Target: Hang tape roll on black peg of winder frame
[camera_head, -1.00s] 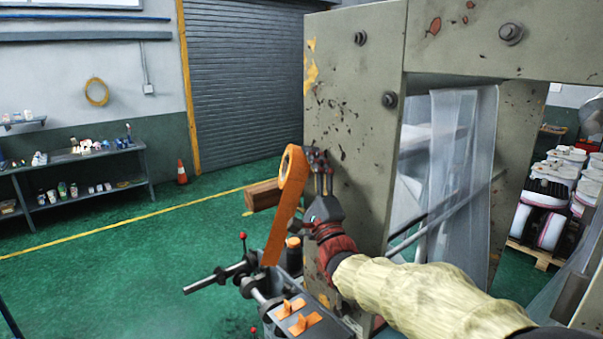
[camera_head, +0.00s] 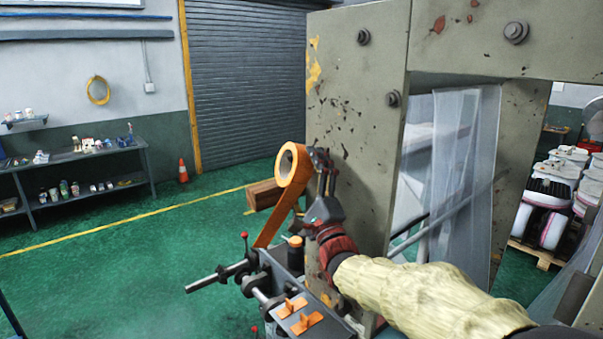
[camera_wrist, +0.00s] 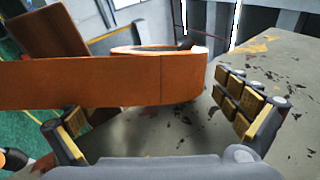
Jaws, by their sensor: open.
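The orange tape roll (camera_head: 293,165) is up at the left edge of the winder frame (camera_head: 355,120), with its core hole showing and a loose tail slanting down to the left. My gripper (camera_head: 322,165) is just right of the roll, close to the frame. In the wrist view the roll (camera_wrist: 150,85) lies across the view beyond my gripper (camera_wrist: 150,110). The fingers are spread wide, with a gap between the roll and the right finger. A small dark piece shows at the roll's opening; I cannot tell for sure whether it is the black peg.
Below the roll stands a grey machine box (camera_head: 285,285) with orange switches and a metal shaft (camera_head: 215,278) pointing left. Clear film (camera_head: 462,170) hangs inside the frame. The green floor to the left is open.

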